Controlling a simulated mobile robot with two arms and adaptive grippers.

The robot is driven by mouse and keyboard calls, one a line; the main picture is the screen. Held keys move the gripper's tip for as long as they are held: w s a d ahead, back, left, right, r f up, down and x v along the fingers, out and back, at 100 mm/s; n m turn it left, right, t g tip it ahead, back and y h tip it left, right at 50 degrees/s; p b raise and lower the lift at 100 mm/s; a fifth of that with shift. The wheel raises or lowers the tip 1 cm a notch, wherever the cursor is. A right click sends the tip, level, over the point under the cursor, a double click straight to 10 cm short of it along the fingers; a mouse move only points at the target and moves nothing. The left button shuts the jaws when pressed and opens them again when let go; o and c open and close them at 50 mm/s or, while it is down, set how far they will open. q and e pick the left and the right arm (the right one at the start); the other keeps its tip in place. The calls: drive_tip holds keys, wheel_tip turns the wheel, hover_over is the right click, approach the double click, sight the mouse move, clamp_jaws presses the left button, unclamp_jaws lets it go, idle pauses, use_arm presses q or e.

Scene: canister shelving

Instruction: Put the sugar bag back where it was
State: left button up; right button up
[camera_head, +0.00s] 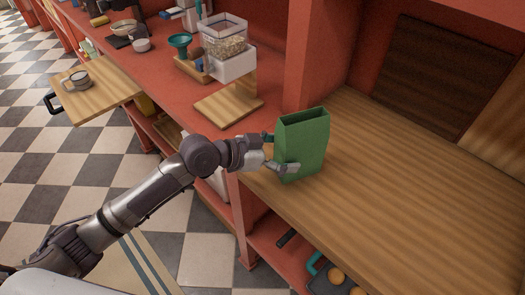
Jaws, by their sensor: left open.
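A green paper bag (304,148), which I take as the sugar bag, stands upright near the left front corner of the wooden counter (400,200). My left gripper (276,154) is at the bag's left side. Its fingers are open, one near the bag's back left edge and one across the lower front left. I cannot tell whether they touch the bag. The bag's far side is hidden. My right gripper is not in view.
A red upright post (310,60) stands behind the bag. On the red counter left of it are a wooden board (229,101), a clear container of grain (223,40) and a teal funnel (180,42). The wooden counter to the right is clear. A tray (330,280) lies on the shelf below.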

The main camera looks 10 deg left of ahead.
use_arm(q)
drive_tip(key=b+v, duration=0.2)
drive_tip(key=v, duration=0.8)
drive_tip(key=shift+s+a, duration=0.15)
drive_tip(key=shift+a, duration=0.05)
drive_tip(key=shift+r, duration=0.1)
